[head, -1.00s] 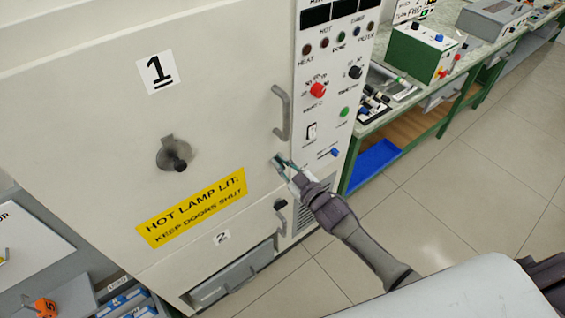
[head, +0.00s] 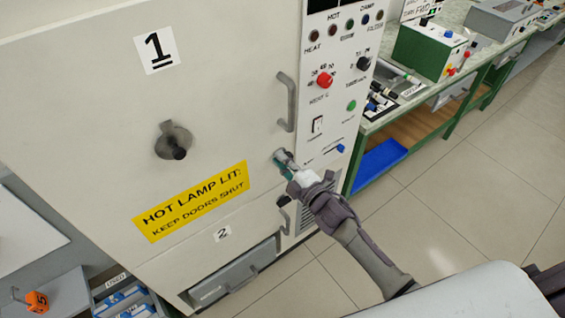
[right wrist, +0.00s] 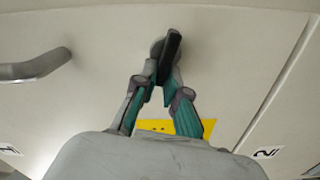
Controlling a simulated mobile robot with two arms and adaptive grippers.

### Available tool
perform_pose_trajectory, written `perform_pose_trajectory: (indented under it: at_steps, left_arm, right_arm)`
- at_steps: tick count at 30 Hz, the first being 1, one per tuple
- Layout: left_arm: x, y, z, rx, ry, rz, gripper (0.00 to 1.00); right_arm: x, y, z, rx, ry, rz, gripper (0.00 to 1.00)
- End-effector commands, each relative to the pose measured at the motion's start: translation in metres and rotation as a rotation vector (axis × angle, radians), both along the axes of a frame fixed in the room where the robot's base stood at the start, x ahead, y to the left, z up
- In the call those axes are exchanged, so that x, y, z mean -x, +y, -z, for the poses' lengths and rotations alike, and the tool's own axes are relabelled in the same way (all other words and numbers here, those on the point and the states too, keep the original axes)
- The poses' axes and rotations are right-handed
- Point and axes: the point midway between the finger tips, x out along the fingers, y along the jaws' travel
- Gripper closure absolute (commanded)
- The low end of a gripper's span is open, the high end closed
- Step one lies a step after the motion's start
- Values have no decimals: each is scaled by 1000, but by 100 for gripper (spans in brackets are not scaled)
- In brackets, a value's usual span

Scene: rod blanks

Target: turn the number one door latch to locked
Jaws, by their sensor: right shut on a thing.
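The large pale cabinet door marked 1 (head: 95,120) is closed as far as I can see. Its latch, a dark lever on a round grey base, is at the door's right edge below the handle. In the right wrist view the latch (right wrist: 171,48) stands between my fingertips. My right gripper (head: 284,163) is shut on the latch and hides much of it in the head view. The gripper's teal fingers also show in the right wrist view (right wrist: 163,82). I cannot read any locked mark by the latch. My left gripper is not in view.
The grey door handle (head: 287,101) is just above the gripper. A control panel (head: 335,120) with knobs and buttons is to its right. Door 2 (head: 215,262) lies below. A round cover with a knob (head: 174,142) sits on door 1. Open floor (head: 460,200) lies to the right.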

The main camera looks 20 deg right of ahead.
Motion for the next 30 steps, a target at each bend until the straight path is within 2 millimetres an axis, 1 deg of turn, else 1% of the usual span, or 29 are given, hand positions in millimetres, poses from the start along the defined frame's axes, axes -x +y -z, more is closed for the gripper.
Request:
perform_pose_trajectory:
  at_steps: [1, 3, 12, 19, 30]
  left_arm:
    - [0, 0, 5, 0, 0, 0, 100]
    - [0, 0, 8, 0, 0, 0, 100]
    - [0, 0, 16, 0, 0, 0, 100]
    - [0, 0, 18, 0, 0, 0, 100]
    - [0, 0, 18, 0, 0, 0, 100]
  right_arm:
    - [0, 0, 4, 38, -12, 1, 100]
    - [0, 0, 5, 86, -30, 1, 100]
    - [1, 1, 7, 236, -84, 0, 100]
    - [1, 1, 7, 285, -101, 0, 100]
    - [1, 1, 7, 294, -104, -1, 100]
